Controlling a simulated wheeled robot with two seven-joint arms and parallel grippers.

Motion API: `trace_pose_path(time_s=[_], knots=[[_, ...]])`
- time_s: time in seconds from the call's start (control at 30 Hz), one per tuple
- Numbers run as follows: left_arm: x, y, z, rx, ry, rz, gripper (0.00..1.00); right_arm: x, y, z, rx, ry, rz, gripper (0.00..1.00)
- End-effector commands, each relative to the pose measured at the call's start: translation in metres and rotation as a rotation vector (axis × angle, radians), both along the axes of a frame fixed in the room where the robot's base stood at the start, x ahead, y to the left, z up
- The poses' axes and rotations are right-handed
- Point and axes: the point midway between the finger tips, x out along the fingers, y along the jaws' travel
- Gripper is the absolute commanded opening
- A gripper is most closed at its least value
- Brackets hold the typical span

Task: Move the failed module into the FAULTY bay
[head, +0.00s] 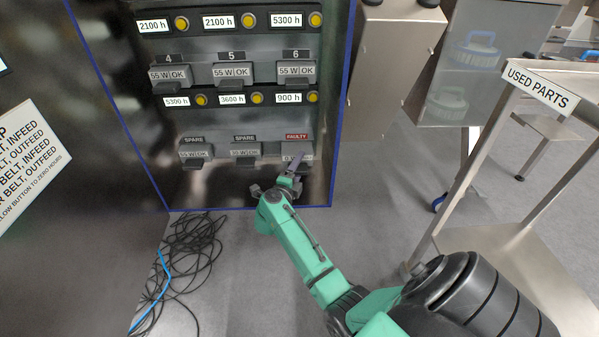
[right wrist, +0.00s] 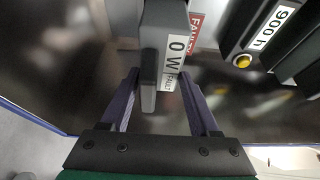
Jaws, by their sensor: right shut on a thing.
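The failed module (head: 297,150) is a grey block in the bottom right bay of the rack, under the red FAULTY sign (head: 297,136). In the right wrist view its label (right wrist: 174,58) reads 0 W and FAULT, and its dark front handle (right wrist: 149,80) stands between the fingers. My right gripper (head: 288,177) is at the front of this bay, shut on the module; it also shows in the right wrist view (right wrist: 162,84). The module lines up with the FAULTY bay, but how deep it sits is hidden. My left gripper is not in view.
Two modules marked SPARE (head: 195,151) sit left of the FAULTY bay. Modules marked OK (head: 234,73) fill the row above, with hour labels and yellow buttons. A USED PARTS cart (head: 538,84) stands at the right. Loose black cables (head: 190,250) lie on the floor.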

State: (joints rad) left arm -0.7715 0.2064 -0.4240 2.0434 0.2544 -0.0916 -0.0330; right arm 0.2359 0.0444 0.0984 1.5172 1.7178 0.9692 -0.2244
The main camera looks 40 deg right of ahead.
Motion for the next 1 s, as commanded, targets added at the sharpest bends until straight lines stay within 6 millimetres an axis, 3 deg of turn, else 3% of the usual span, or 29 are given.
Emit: trace_pose_path(time_s=[0.5,0.7,0.73,0.8,1.0], knots=[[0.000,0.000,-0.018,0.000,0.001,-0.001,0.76,0.028,-0.022,0.000,-0.002,-0.003,-0.002,0.00],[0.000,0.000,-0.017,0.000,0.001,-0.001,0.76,0.029,-0.023,0.002,-0.001,-0.002,0.000,0.00],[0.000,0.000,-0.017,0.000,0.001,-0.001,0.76,0.029,-0.023,0.002,-0.001,-0.002,-0.001,0.73],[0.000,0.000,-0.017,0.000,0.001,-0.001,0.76,0.029,-0.023,0.001,-0.001,-0.002,-0.001,0.97],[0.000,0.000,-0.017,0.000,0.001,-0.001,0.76,0.029,-0.023,0.001,0.000,-0.001,-0.001,0.97]])
